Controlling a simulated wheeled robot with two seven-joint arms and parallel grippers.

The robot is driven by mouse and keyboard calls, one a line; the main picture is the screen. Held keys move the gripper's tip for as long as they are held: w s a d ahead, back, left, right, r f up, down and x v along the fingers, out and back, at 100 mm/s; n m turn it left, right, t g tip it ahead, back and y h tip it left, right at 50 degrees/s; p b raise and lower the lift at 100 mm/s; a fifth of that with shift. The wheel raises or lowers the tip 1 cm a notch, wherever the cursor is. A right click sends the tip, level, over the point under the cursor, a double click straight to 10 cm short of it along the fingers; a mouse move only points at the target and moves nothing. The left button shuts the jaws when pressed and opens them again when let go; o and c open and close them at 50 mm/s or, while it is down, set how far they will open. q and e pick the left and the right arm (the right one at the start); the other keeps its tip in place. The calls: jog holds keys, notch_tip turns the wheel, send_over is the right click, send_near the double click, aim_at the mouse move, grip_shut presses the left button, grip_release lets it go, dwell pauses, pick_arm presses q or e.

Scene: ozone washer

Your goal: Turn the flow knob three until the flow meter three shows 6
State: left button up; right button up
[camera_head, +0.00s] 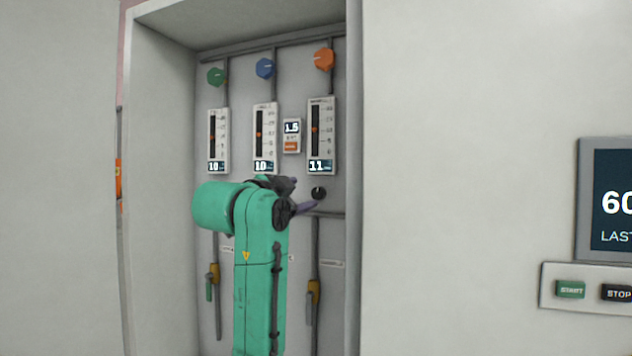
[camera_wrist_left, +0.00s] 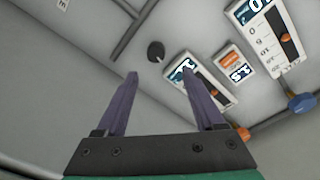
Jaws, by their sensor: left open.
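Flow meter three (camera_head: 321,135) is the rightmost white gauge in the recess, and its display reads 11. A black knob (camera_head: 318,193) with a light mark sits just below it. My left gripper (camera_head: 308,205) is open and empty close to this knob, with a purple finger at its lower left. In the left wrist view, the black knob (camera_wrist_left: 155,50) lies just beyond the gap between the open fingertips (camera_wrist_left: 160,74). There, flow meter three (camera_wrist_left: 212,93) is partly hidden by a finger. My right gripper is not in view.
Two other meters (camera_head: 218,140) (camera_head: 265,137) read 10. A small 1.5 display (camera_head: 291,136) stands between meters two and three. Green (camera_head: 215,77), blue (camera_head: 264,68) and orange (camera_head: 323,59) knobs are above. Yellow valves (camera_head: 313,291) are below. The recess wall (camera_head: 353,180) bounds the right.

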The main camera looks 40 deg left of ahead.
aim_at(316, 194)
pick_arm(q)
jog(key=p+x, duration=0.2)
jog(key=x, duration=0.4)
jog(key=shift+w+a+f, duration=0.1)
jog(key=shift+w+a, duration=0.05)
jog(key=shift+a, duration=0.05)
jog(key=w, duration=0.1)
jog(key=w+p, duration=0.1)
jog(key=w+a+f, duration=0.1)
jog(key=w, duration=0.1)
jog(key=shift+s+d+r, duration=0.1)
jog(key=shift+s, duration=0.25)
jog(key=shift+s+d+r, duration=0.1)
jog(key=shift+s, duration=0.05)
jog(key=shift+c, duration=0.9)
jog(key=c, duration=0.6)
grip_shut()
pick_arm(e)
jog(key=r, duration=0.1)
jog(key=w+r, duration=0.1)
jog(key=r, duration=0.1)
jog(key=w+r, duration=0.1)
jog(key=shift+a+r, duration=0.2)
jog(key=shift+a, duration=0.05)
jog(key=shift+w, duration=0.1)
pick_arm(q)
jog(key=shift+w+n, duration=0.2)
jog(key=shift+n, duration=0.1)
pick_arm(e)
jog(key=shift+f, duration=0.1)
